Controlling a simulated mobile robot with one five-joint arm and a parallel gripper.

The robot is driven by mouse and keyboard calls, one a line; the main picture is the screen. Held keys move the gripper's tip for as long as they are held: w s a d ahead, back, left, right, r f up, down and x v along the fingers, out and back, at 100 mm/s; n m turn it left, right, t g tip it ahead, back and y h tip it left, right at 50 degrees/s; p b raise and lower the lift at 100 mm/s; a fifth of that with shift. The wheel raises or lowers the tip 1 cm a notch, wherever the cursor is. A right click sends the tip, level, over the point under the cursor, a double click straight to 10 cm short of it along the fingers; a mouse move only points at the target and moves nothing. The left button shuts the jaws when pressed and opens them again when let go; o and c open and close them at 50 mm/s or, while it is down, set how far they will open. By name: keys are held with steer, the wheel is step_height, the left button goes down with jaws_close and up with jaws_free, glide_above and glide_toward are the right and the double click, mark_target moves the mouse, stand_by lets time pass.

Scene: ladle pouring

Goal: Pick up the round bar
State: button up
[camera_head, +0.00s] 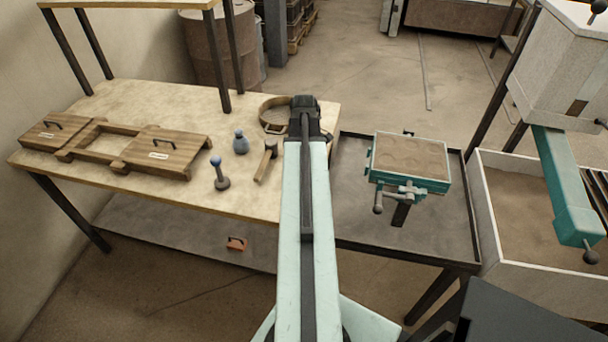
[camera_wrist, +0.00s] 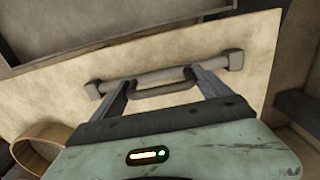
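In the wrist view, a grey bar (camera_wrist: 160,74) with a block at each end lies along the tabletop. A shorter, slightly bent grey round bar (camera_wrist: 161,89) shows just in front of it, between the fingers; I cannot tell whether the two are joined. My gripper (camera_wrist: 161,80) has its two fingers well apart. Its tips reach the long bar, and the short bar's ends come close to the fingers' inner sides; contact is unclear. In the head view my gripper (camera_head: 305,102) is dark, above the table's right end, and no bar can be made out there.
The pale table (camera_head: 200,110) holds a wooden frame set (camera_head: 120,150), a blue-grey bottle (camera_head: 240,142), a blue-topped tool (camera_head: 220,175), a hammer (camera_head: 266,160) and a round band (camera_head: 270,112) beside my gripper. Right stand a dark tray table (camera_head: 350,200) with a teal-edged box (camera_head: 410,160) and a sand bin (camera_head: 510,190).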

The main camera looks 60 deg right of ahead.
steer(key=shift+c, duration=0.7)
step_height(320, 180, up, 10)
steer(key=p, duration=1)
steer(key=shift+r, duration=0.2)
